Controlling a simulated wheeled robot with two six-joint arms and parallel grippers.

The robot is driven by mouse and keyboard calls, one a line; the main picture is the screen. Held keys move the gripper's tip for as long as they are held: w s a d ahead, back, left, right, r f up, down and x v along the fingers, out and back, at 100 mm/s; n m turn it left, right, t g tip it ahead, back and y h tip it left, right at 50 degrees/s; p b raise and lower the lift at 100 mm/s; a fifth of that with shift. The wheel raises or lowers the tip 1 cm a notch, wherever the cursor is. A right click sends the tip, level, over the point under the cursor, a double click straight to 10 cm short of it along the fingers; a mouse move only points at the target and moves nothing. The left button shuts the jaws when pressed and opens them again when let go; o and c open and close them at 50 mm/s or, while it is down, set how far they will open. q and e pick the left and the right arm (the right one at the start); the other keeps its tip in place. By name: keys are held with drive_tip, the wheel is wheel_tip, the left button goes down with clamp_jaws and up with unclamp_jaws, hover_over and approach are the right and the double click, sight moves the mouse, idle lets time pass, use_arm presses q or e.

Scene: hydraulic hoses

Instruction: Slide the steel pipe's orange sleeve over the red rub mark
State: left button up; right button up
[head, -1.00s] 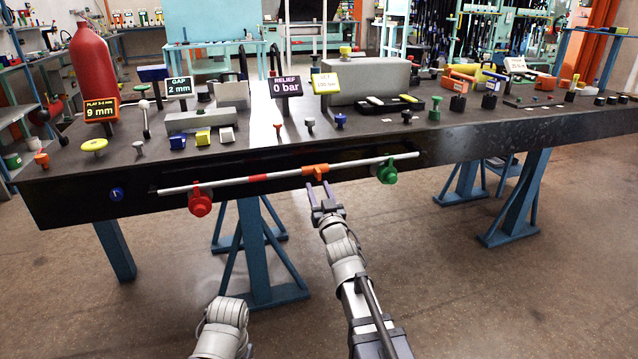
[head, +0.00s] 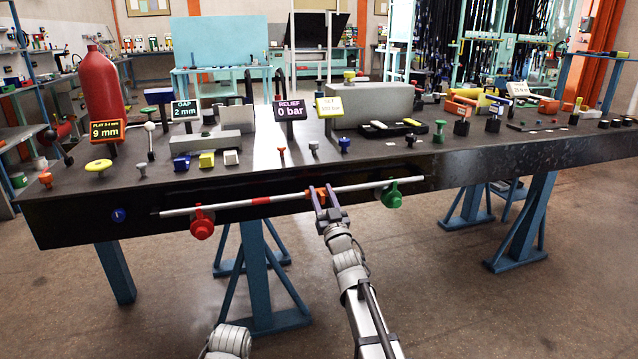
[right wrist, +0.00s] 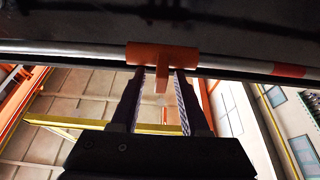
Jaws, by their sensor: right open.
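The steel pipe (head: 350,187) runs along the dark front face of the bench, between a red fitting (head: 202,222) and a green fitting (head: 391,195). The orange sleeve (head: 316,194) sits on the pipe, right of the red rub mark (head: 261,201), with bare pipe between them. In the right wrist view the sleeve (right wrist: 162,57) has a tab hanging down, and the red mark (right wrist: 289,70) shows at the right. My right gripper (head: 324,195) is open at the sleeve, its fingers (right wrist: 160,75) on either side of the tab. My left gripper is not visible; only part of my left arm shows.
A blue knob (head: 119,215) sits on the front face at the left. The space in front of the bench is open floor (head: 450,300).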

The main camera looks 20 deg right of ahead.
sight(319, 190)
drive_tip(key=x, duration=0.3)
drive_tip(key=shift+p, duration=0.4)
drive_tip(key=shift+c, duration=0.2)
clamp_jaws()
idle(0.8)
